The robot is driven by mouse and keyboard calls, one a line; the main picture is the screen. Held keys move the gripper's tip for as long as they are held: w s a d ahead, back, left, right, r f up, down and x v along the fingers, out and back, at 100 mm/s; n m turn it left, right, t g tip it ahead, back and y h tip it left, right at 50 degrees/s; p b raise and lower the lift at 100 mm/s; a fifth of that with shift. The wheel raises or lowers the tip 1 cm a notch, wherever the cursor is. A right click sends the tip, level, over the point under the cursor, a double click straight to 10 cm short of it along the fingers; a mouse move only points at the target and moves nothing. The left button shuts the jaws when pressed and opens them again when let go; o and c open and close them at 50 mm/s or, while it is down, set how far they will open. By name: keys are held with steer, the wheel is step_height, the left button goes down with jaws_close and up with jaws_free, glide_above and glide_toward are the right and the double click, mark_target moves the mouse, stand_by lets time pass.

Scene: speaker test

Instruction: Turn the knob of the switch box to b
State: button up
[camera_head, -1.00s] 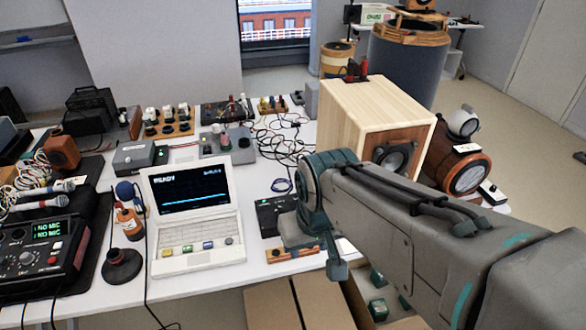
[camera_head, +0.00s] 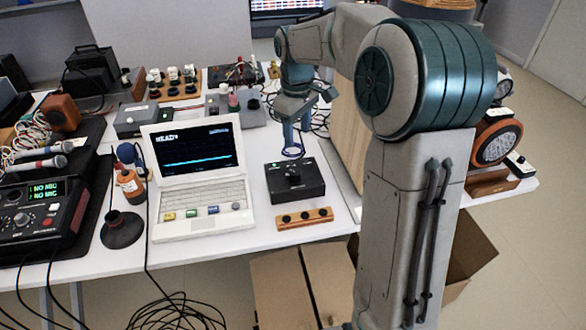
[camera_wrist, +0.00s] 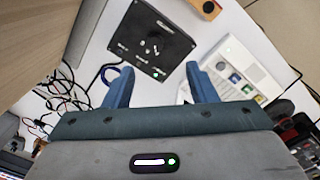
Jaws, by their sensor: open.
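The switch box is a black box (camera_head: 296,188) on the white table, right of the laptop. Its dark round knob (camera_head: 293,174) stands on the top face. In the wrist view the box (camera_wrist: 170,62) lies beyond the fingertips, with the knob (camera_wrist: 153,46) showing pale marks around it. These marks are too small to read, so I cannot tell where the knob points. My gripper (camera_head: 292,148) hangs above and behind the box, pointing down. In the wrist view my gripper (camera_wrist: 158,76) has its two blue fingers wide apart with nothing between them.
The white laptop (camera_head: 198,190) stands close left of the box. A wooden strip with black knobs (camera_head: 304,218) lies in front. Tangled cables (camera_wrist: 75,98) lie behind it. A wooden speaker cabinet (camera_head: 345,130) stands at right, partly hidden by my arm.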

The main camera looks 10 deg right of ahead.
mark_target(296, 172)
steer(key=shift+n, duration=0.4)
steer(key=f, duration=0.5)
steer(key=w+f+b, duration=0.1)
steer(key=f, duration=0.4)
steer(key=w+f, duration=0.1)
steer(key=f, duration=0.4)
steer(key=shift+w+d+f+b, duration=0.15)
steer(key=shift+f+b, duration=0.05)
steer(key=shift+b, duration=0.1)
steer(key=c, duration=1)
